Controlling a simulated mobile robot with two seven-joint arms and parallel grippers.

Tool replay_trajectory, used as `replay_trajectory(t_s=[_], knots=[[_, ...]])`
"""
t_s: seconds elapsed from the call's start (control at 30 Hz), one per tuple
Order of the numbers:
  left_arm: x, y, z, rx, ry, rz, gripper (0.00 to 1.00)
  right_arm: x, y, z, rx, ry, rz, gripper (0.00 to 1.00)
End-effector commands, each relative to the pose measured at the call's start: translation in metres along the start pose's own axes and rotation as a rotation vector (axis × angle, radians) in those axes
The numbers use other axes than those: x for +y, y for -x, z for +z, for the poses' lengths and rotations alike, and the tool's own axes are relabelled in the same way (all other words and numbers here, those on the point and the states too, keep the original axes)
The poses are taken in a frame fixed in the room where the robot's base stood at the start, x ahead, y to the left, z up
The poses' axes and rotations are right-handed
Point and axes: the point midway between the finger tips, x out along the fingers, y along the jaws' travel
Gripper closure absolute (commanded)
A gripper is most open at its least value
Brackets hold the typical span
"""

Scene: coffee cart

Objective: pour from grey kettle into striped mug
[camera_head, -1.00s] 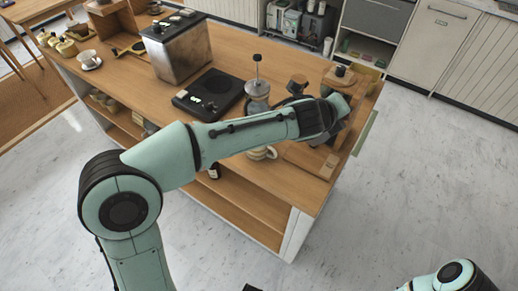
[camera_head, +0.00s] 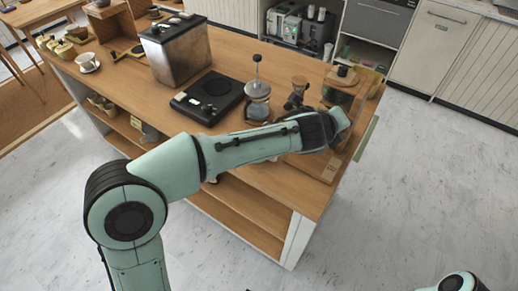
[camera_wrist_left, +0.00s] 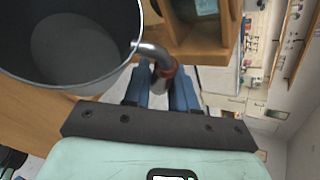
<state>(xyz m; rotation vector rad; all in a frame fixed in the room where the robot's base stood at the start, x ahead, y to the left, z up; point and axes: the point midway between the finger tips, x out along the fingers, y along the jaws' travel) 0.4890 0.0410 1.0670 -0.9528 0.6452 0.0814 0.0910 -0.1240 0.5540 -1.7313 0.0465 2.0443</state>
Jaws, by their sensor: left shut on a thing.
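In the left wrist view, the grey kettle (camera_wrist_left: 75,50) fills the upper left, with its open top and dark inside facing the camera. My left gripper (camera_wrist_left: 162,82) is shut on the kettle's curved handle, the blue fingers on either side of it. In the head view, my left forearm reaches across the cart's near right part, and its wrist hides the fingers and the kettle. The striped mug is hidden behind that forearm. My right gripper is out of view; only part of the right arm shows at the bottom right.
The wooden cart (camera_head: 235,52) holds a black hot plate (camera_head: 209,96), a glass press (camera_head: 257,101), a dripper (camera_head: 297,92), a metal box (camera_head: 176,51) and a wood-lidded jar (camera_head: 340,85). A white cup (camera_head: 87,61) stands far left. The floor right of the cart is clear.

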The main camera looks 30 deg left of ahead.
Motion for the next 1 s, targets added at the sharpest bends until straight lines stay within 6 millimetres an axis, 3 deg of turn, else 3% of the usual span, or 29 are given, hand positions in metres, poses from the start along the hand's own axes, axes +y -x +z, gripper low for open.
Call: replay_trajectory(t_s=[1.0], knots=[[0.034, -0.028, -0.021, -0.05, -0.193, 0.166, 1.0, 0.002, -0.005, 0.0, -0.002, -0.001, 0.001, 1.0]])
